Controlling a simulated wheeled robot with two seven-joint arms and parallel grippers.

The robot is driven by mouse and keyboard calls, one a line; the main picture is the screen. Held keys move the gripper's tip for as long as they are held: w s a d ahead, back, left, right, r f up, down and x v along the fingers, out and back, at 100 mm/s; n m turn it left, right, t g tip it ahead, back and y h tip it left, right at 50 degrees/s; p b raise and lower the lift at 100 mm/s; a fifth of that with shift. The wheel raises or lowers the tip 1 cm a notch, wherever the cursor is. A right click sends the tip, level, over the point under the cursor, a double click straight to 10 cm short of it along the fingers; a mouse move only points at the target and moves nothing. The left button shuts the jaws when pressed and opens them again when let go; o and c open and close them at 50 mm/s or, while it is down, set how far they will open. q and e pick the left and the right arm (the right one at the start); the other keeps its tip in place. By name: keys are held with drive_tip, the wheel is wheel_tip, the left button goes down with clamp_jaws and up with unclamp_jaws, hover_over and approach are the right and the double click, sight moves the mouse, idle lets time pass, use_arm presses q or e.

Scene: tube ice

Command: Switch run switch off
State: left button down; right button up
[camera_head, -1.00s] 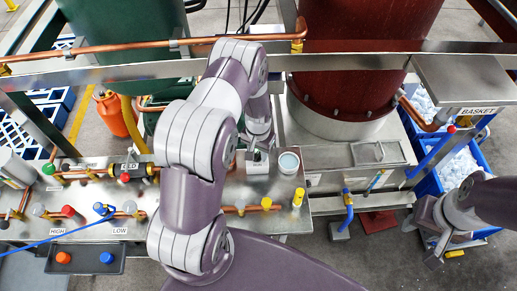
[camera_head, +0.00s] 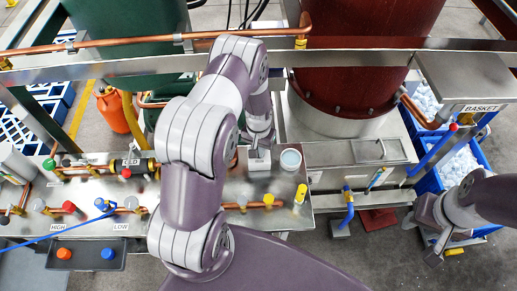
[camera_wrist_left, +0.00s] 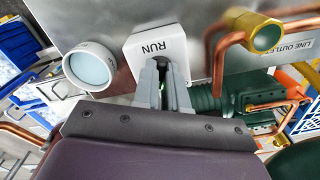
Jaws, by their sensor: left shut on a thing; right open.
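The run switch is a white box (camera_wrist_left: 158,45) marked RUN in the left wrist view, with a dark lever at its middle. It also shows in the head view as a small pale box (camera_head: 259,160) on the steel bench. My left gripper (camera_wrist_left: 162,75) is at the box, its two fingers closed around the switch lever, which they mostly hide. In the head view my left gripper (camera_head: 258,139) stands just above and behind the box. My right gripper (camera_head: 432,235) is open and empty at the right, near the blue crates.
A white round cup-like gauge (camera_head: 290,160) stands right beside the switch box. Several coloured valves (camera_head: 105,206) line the bench. A red tank (camera_head: 360,50) stands behind.

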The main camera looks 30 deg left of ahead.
use_arm(q)
drive_tip(key=n+b, duration=0.2)
drive_tip(key=n, duration=0.3)
drive_tip(key=shift+w+d, duration=0.1)
drive_tip(key=n+b, duration=0.1)
drive_tip(key=n, duration=0.4)
drive_tip(key=shift+w+n+b, duration=0.1)
drive_tip(key=shift+n+b, duration=0.3)
drive_tip(key=shift+r, duration=0.1)
drive_tip(key=c, duration=1.2)
unclamp_jaws()
drive_tip(key=shift+c, duration=0.2)
drive_tip(key=shift+o, duration=0.3)
drive_tip(key=shift+d, duration=0.1)
